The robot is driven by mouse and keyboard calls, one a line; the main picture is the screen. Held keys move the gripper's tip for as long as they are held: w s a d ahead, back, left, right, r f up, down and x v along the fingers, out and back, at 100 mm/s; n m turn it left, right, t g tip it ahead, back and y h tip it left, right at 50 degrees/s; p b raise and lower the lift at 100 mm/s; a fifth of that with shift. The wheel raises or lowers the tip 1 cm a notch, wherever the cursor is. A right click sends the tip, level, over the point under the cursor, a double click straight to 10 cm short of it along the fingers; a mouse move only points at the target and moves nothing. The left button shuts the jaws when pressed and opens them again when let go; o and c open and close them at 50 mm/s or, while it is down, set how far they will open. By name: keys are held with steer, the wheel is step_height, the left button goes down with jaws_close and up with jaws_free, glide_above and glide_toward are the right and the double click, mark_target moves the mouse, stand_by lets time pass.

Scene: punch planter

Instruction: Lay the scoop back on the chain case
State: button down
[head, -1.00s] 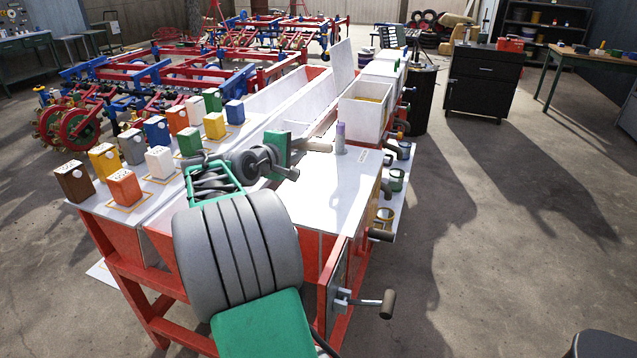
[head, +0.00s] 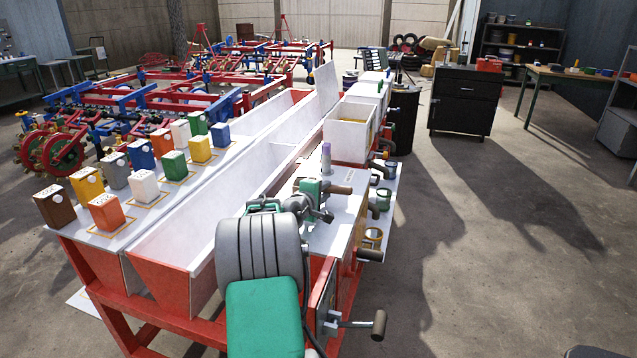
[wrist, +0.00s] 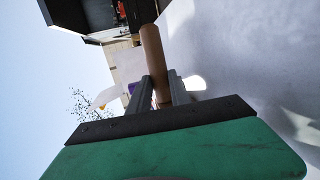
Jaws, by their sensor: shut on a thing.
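My gripper (head: 322,191) is over the white-topped case on the right side of the red planter frame, which I take for the chain case (head: 340,224). The scoop's brown handle (head: 341,190) sticks out to the right of the gripper. In the wrist view, the brown handle (wrist: 151,48) stands between the two grey fingers of my gripper (wrist: 160,90), which are shut on it. The scoop's bowl is not clearly seen. I cannot tell whether the scoop touches the case top.
A purple-capped bottle (head: 326,160) stands on the case just behind my gripper. An open white bin (head: 347,140) stands beyond it. A long white trough (head: 190,245) lies to the left, with several coloured boxes past it. Cranks and grey cups line the right side.

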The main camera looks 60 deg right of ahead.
steer(key=shift+f, duration=0.15)
steer(key=c, duration=1.2)
jaws_free()
